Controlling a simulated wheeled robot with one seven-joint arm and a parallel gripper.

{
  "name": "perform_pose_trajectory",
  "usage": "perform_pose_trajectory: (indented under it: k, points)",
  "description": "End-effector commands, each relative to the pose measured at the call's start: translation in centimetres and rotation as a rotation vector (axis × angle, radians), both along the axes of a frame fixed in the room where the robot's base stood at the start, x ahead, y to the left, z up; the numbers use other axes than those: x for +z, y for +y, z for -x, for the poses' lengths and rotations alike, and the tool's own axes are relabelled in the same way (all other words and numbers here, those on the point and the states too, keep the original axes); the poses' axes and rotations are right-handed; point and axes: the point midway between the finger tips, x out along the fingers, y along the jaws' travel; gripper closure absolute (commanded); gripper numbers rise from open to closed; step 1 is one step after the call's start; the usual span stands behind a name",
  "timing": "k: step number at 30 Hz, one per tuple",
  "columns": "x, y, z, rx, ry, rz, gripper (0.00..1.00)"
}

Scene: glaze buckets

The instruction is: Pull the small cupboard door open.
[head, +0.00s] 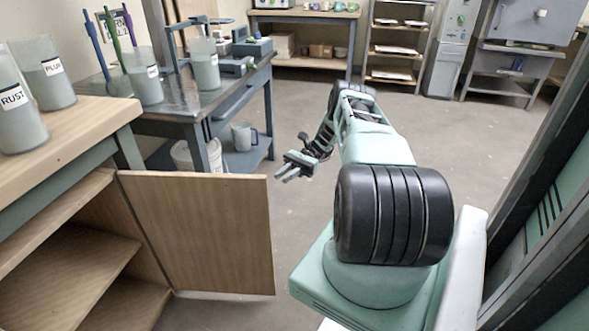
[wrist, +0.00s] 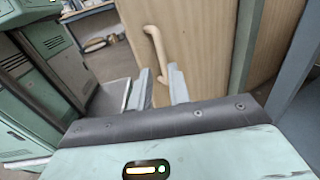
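The small cupboard door (head: 200,232) is a light wooden panel standing swung wide out from the cupboard (head: 75,262), whose shelves are exposed. In the head view I see its inner face; the handle is hidden behind it. In the wrist view the door's outer face (wrist: 202,40) carries a pale curved handle (wrist: 156,48). My gripper (head: 283,171) is just past the door's free edge in the head view. Its fingers (wrist: 159,82) are apart, with the handle's lower end showing between their tips. I cannot tell whether they touch it.
A worktop (head: 75,117) above the cupboard bears labelled glaze buckets (head: 45,75). A dark metal table (head: 185,100) with buckets and tools stands behind the door. Open grey floor (head: 400,125) lies beyond my arm. A dark frame (head: 535,170) bounds the right side.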

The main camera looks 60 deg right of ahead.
Motion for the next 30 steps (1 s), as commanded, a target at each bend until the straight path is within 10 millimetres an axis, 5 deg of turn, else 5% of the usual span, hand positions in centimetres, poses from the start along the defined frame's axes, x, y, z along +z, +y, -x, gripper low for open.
perform_pose_trajectory:
  k: [3, 13, 30]
  points:
    - [-0.3, -2.2, 0.2, -0.001, -0.002, 0.002, 0.81]
    - [-0.3, -4.0, 0.2, 0.005, -0.004, -0.009, 0.81]
    - [0.0, -5.0, 0.4, 0.000, 0.000, 0.000, 0.81]
